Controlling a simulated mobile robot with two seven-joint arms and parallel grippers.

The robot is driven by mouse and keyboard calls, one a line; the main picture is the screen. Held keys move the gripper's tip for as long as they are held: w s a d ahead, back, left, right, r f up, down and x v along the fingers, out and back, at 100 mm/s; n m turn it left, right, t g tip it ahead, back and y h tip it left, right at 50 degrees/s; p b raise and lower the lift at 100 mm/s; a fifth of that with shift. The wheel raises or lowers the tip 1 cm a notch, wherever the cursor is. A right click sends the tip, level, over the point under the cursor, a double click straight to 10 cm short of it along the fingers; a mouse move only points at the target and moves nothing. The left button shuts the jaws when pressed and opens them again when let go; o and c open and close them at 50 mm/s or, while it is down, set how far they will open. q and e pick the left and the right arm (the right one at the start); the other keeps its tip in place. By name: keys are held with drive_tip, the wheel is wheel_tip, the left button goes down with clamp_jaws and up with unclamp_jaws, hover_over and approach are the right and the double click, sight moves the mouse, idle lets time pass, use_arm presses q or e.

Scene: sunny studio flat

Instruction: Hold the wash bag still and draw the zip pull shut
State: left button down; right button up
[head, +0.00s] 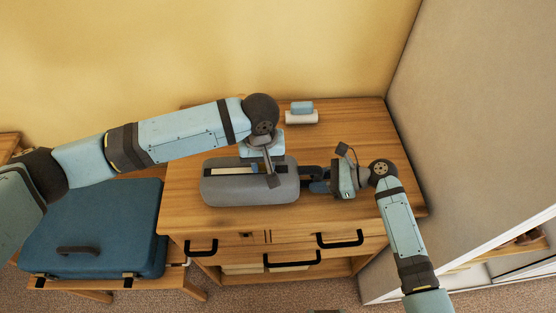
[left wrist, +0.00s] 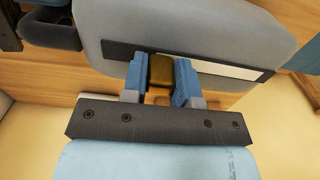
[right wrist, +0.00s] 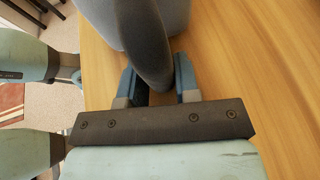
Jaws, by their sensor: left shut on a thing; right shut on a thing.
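The grey wash bag (head: 240,190) lies on the wooden dresser top, with a dark zip strip along its top. A pale stretch of the strip (head: 232,170) shows left of my left gripper (head: 264,170). The left gripper comes down over the bag and is shut on the brass-coloured zip pull (left wrist: 160,70), seen between its fingers in the left wrist view. My right gripper (head: 314,180) is at the bag's right end, shut on a dark end loop (right wrist: 150,50). The zip pull is hidden in the head view by my left gripper.
A blue block on a white one (head: 301,117) stands at the back of the dresser (head: 350,130). A blue suitcase (head: 100,225) lies on a low bench at left. A grey partition (head: 470,120) rises at right. The dresser's back right is clear.

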sight(208, 174)
use_arm(q)
drive_tip(key=a, duration=1.2)
drive_tip(key=shift+a, duration=0.35)
use_arm(e)
drive_tip(key=shift+d, duration=0.1)
use_arm(q)
drive_tip(key=shift+a, duration=0.45)
use_arm(e)
drive_tip(key=shift+f, duration=0.1)
drive_tip(key=shift+d, duration=0.1)
use_arm(q)
drive_tip(key=c, duration=1)
unclamp_jaws()
drive_tip(key=shift+o, duration=0.6)
drive_tip(key=shift+r, duration=0.1)
wheel_tip(208, 174, up, 12)
use_arm(e)
drive_tip(key=shift+a, duration=0.2)
